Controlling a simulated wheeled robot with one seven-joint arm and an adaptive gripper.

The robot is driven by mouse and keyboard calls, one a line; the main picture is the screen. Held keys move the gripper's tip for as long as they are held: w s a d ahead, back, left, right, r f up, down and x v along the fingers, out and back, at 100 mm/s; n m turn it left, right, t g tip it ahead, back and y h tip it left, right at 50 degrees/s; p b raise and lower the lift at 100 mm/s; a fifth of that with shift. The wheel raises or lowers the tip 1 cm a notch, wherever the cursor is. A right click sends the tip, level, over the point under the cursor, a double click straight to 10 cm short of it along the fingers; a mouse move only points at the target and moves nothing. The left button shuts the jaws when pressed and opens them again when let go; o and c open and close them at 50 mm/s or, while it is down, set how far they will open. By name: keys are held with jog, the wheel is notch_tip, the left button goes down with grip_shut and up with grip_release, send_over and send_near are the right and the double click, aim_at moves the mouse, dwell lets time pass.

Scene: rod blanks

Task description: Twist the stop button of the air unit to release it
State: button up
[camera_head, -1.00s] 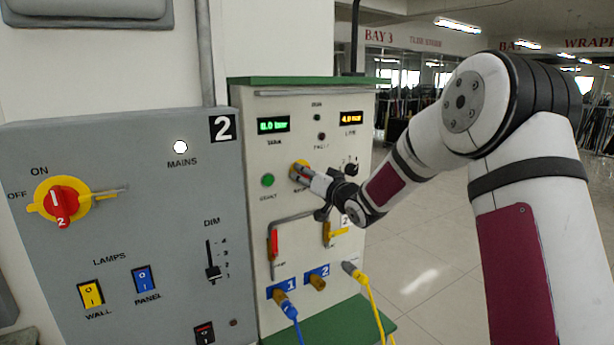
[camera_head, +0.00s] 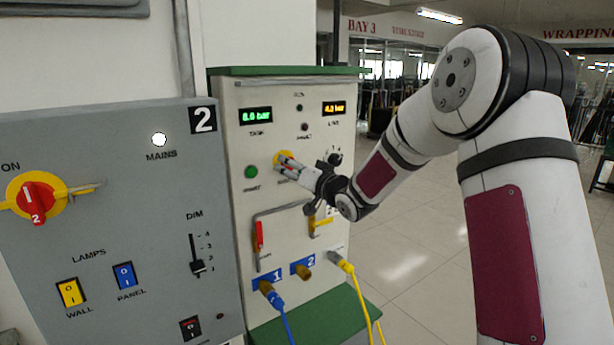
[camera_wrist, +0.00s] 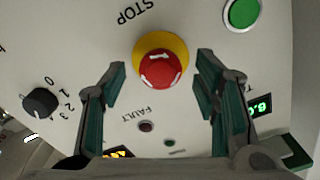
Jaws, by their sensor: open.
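The red stop button (camera_wrist: 160,70) with white arrow marks sits on a yellow collar (camera_wrist: 178,45) in the wrist view, beside the word STOP. My gripper (camera_wrist: 160,85) is open, with one finger on each side of the button and a visible gap to both. In the head view my gripper (camera_head: 297,168) points at the button on the air unit (camera_head: 310,120), and its fingers hide most of the button. The yellow collar shows at the fingertips.
The green start button (camera_wrist: 243,12) is near the right finger and a black selector knob (camera_wrist: 40,102) is left of the left finger. Below are a red-handled lever (camera_head: 259,236), a yellow lever (camera_head: 321,225), and blue (camera_head: 275,298) and yellow (camera_head: 347,268) hoses. A grey panel (camera_head: 110,220) stands at left.

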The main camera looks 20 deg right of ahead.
jog(key=v, duration=0.9)
jog(key=shift+s, duration=0.3)
jog(key=s+d+r+g+h+b, duration=0.15)
jog(key=s+g+h, duration=0.5)
jog(key=s, duration=0.85)
jog(key=s+a+f+n+g, duration=0.1)
jog(key=s+a+f+g, duration=0.1)
jog(key=s, duration=0.9)
jog(key=s+a+f+g, duration=0.1)
jog(key=s+a+g, duration=0.1)
jog(key=s, duration=0.9)
jog(key=shift+a+f+n+g+y, duration=0.4)
jog(key=shift+g+y, duration=0.05)
jog(key=shift+g, duration=0.1)
